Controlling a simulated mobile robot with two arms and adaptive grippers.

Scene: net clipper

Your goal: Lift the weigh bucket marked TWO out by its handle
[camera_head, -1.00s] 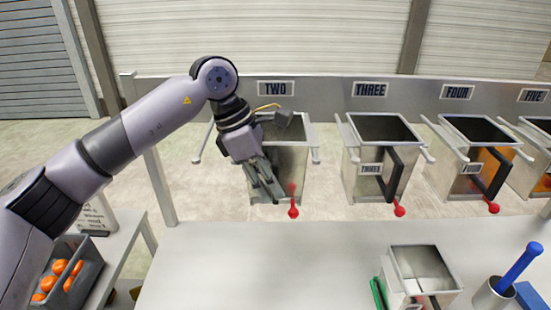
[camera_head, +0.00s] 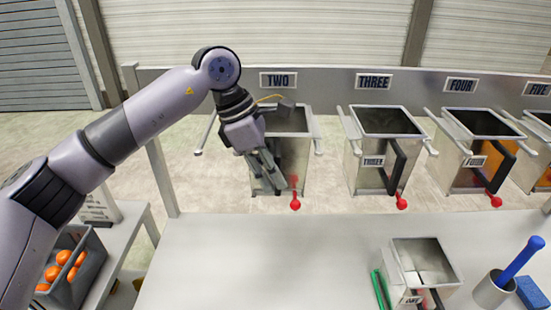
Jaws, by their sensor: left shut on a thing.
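The weigh bucket under the TWO sign (camera_head: 278,80) is an open-topped metal box (camera_head: 297,150). It hangs upright between two side rails, level with its neighbour. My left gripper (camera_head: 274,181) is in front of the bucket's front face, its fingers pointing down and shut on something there. That is where the neighbouring buckets carry their dark handles, so it appears to be this bucket's handle. The gripper hides the handle and any label on the bucket. A red-knobbed lever (camera_head: 295,204) is below the bucket, just right of the fingertips. My right gripper is not in view.
Buckets THREE (camera_head: 366,178) and FOUR (camera_head: 462,178) hang to the right. Bucket ONE (camera_head: 408,285) stands on the white table (camera_head: 250,265) beside a green bar (camera_head: 380,289) and a blue-handled tool (camera_head: 520,258). A grey crate (camera_head: 92,268) of orange fruit is at lower left.

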